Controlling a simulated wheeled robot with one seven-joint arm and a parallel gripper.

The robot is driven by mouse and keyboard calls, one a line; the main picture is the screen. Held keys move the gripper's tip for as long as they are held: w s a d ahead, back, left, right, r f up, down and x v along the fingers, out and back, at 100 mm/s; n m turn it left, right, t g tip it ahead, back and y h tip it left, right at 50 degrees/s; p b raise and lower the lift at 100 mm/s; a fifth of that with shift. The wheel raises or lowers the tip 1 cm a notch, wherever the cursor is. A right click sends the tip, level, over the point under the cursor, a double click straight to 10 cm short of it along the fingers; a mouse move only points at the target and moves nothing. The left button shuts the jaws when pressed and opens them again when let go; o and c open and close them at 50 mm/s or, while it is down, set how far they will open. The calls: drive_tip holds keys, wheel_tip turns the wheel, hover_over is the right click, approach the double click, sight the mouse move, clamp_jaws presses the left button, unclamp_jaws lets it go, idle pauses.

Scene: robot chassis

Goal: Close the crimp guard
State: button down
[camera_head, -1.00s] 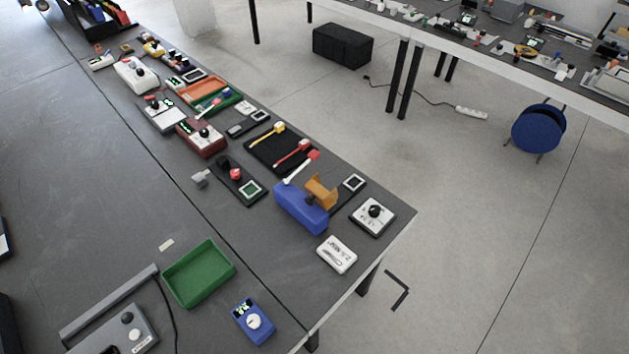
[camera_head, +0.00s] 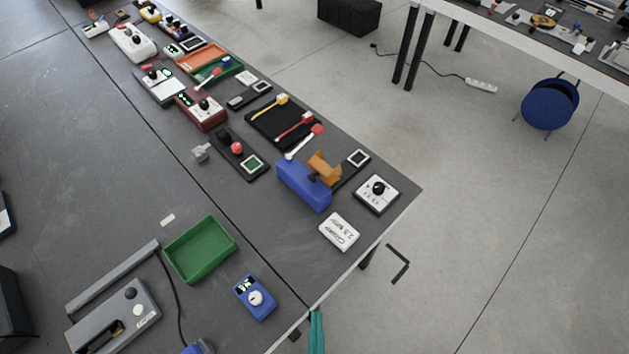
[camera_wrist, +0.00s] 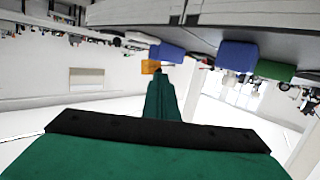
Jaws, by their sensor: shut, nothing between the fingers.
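The crimp device has a long blue body (camera_head: 304,187) lying near the table's right corner in the head view. Its orange guard (camera_head: 323,168) sticks up at the body's far right side, with a small dark part between them. In the wrist view the guard (camera_wrist: 150,67) and a blue shape (camera_wrist: 167,53) that looks like the body show beyond my fingers. My green gripper (camera_head: 316,318) enters at the bottom of the head view, beyond the table edge and well apart from the device. Its fingers are together and empty in the wrist view (camera_wrist: 161,80).
A white box (camera_head: 339,231) and a white panel with a black knob (camera_head: 377,194) flank the device. A pad with coloured tools (camera_head: 262,137) lies behind it. A green tray (camera_head: 200,250) and a blue meter (camera_head: 255,297) stand nearer.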

sight(322, 173)
drive_tip(key=w+r+n+t+y, duration=0.4)
drive_tip(key=w+r+n+y, duration=0.1)
drive_tip(key=w+n, duration=0.8)
drive_tip(key=w+f+n+g+y, duration=0.1)
drive_tip(key=w+n, duration=0.1)
drive_tip(key=n, duration=0.2)
drive_tip(key=w+f+n+g+y, duration=0.1)
drive_tip(key=w+f+n+y, duration=0.1)
drive_tip(key=n, duration=0.3)
drive_tip(key=w+f+n+g+y, duration=0.1)
drive_tip(key=w+n, duration=0.3)
drive_tip(key=shift+d+f+g+y, duration=0.25)
drive_tip(key=shift+d+g+y, duration=0.05)
drive_tip(key=shift+w+a+n, duration=0.15)
drive_tip(key=shift+w+n, duration=0.15)
drive_tip(key=shift+w, duration=0.15)
drive_tip(key=w+a+r, duration=0.1)
drive_tip(key=w+a, duration=0.1)
drive_tip(key=w, duration=0.8)
drive_tip(key=shift+w+r, duration=0.25)
drive_tip(key=shift+w, duration=0.05)
